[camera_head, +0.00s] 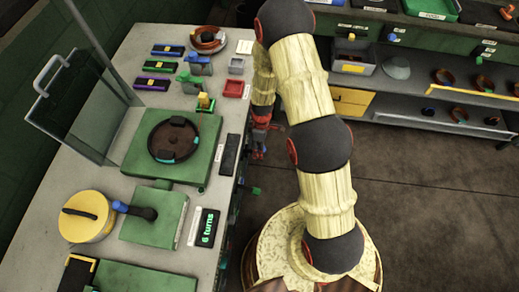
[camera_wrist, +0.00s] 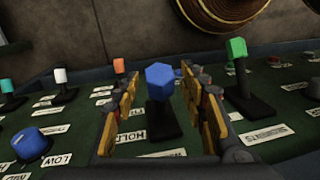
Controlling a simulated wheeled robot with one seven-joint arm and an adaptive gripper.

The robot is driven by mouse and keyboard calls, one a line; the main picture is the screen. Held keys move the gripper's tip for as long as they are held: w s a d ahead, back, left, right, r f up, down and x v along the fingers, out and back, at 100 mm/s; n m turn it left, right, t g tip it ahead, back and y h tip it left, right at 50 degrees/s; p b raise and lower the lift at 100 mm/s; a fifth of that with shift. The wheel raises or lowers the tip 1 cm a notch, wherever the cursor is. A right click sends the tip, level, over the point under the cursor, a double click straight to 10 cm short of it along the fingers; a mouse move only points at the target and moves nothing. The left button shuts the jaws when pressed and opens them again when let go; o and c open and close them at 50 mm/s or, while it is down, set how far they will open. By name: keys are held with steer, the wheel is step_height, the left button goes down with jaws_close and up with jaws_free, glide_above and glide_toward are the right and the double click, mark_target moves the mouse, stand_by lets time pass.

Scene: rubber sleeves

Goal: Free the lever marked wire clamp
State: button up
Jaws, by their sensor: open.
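In the wrist view, a lever with a blue faceted knob (camera_wrist: 160,80) stands upright on a dark green panel (camera_wrist: 80,125). My gripper (camera_wrist: 162,92) is open, with one finger on each side of this lever and visible gaps to both. A label by its base seems to read "HOLD", partly hidden by a finger. I cannot read a "wire clamp" label on any lever. In the head view, my gripper (camera_head: 260,140) is small and partly hidden beside the bench's right side.
A green-knobbed lever (camera_wrist: 237,65) stands close to the right finger. White (camera_wrist: 62,80), orange (camera_wrist: 119,66) and teal (camera_wrist: 7,88) knobs are on the left, with a blue button (camera_wrist: 31,144). The bench (camera_head: 120,185) holds a turntable (camera_head: 172,140) and a yellow drum (camera_head: 86,216).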

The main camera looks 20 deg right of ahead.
steer(key=shift+c, duration=0.6)
jaws_close()
